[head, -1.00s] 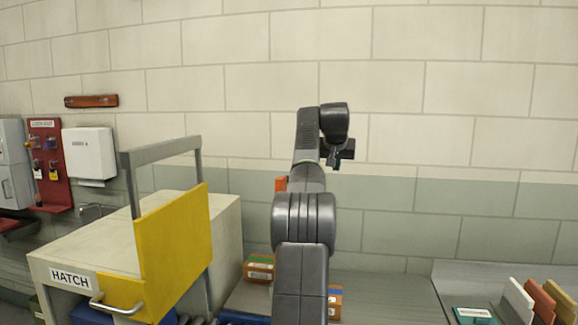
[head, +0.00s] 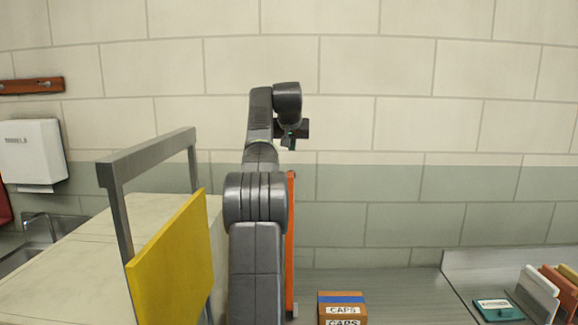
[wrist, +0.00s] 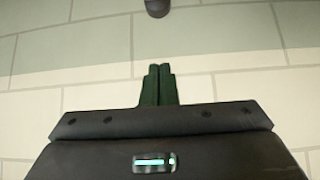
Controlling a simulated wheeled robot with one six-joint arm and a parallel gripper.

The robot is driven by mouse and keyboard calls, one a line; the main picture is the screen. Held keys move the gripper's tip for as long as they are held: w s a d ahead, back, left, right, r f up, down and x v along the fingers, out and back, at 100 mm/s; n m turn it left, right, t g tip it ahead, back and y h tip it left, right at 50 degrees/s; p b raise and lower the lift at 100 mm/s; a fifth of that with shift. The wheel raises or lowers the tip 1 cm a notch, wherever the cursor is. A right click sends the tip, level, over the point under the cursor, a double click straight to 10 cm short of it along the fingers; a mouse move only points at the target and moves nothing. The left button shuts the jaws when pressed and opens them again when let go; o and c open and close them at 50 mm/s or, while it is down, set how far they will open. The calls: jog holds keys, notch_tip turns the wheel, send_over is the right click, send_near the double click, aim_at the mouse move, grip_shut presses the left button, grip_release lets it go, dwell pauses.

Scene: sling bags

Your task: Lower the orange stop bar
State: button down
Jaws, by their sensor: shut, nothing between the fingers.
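The orange stop bar (head: 291,240) stands upright in the head view, just right of my arm, which hides part of it. Its lower end meets a small grey piece near the grey counter. My gripper (head: 289,144) is raised in front of the wall, above the bar's visible top, and looks apart from it. In the wrist view my gripper (wrist: 158,70) has its dark green fingers together with nothing between them. The bar cannot be made out in the wrist view.
A yellow hatch panel (head: 172,263) under a grey frame (head: 117,190) stands at left. A CAPS box (head: 342,308) sits on the counter (head: 395,287) right of the bar. A teal-and-white item (head: 498,309) and upright slabs (head: 540,290) are at far right. A dark round end (wrist: 157,7) shows in the wrist view.

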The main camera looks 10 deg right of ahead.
jog(key=shift+w+f, duration=0.1)
jog(key=p+x, duration=0.2)
jog(key=x, duration=0.8)
jog(key=shift+s+a, duration=0.25)
jog(key=shift+s, duration=0.75)
jog(key=shift+s+a, duration=0.3)
jog(key=shift+s, duration=0.7)
jog(key=shift+f, duration=0.1)
jog(key=shift+s+b, duration=0.15)
jog(key=shift+b, duration=0.25)
